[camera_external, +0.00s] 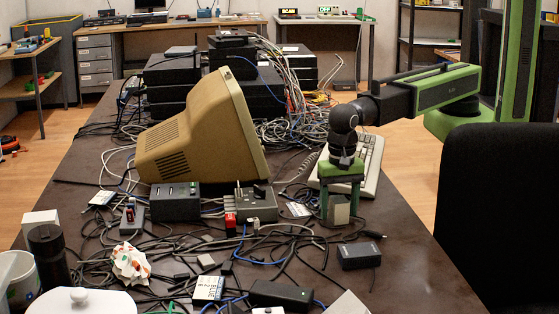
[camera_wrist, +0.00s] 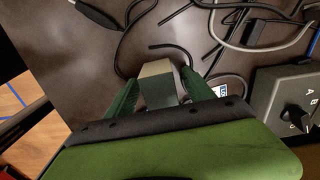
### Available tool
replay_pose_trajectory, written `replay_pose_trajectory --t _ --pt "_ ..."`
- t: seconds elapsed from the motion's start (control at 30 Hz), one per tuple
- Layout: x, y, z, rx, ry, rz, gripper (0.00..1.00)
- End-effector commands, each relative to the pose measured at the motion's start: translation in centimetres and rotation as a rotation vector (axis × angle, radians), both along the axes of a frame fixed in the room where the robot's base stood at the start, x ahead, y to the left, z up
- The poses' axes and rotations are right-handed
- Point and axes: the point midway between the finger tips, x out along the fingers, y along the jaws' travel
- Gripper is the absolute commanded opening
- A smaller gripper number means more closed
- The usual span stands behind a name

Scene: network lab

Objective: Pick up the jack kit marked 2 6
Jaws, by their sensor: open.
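A small grey-beige box (camera_external: 339,211) stands on the dark table right of centre, and no marking on it is readable. My gripper (camera_external: 340,204) points down over it, with one green finger on either side. In the wrist view the box (camera_wrist: 157,76) shows between the open fingers of my gripper (camera_wrist: 160,84). I cannot tell whether the fingers touch it. Two white labelled packets, one at the left (camera_external: 103,198) and one near the middle (camera_external: 298,210), lie on the table, and a packet reading BLUE (camera_external: 208,289) is at the front. I see no 2 6 mark.
A switch box with a knob (camera_wrist: 290,100) stands near my gripper. A black adapter (camera_external: 360,256) lies in front of it, and a keyboard (camera_external: 350,160) lies behind. Loose cables (camera_external: 270,245) cover much of the table. A large beige monitor (camera_external: 195,135) stands left. The table's front right is clearer.

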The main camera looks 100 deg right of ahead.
Motion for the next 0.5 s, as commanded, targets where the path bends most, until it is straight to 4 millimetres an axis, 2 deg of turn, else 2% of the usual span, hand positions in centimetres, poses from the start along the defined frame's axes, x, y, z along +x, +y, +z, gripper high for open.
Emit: replay_pose_trajectory --t 0.17,0.5 --pt "0.00 0.00 0.18 0.000 0.000 0.000 0.62" --pt "0.00 0.00 0.18 0.000 0.000 0.000 0.17"
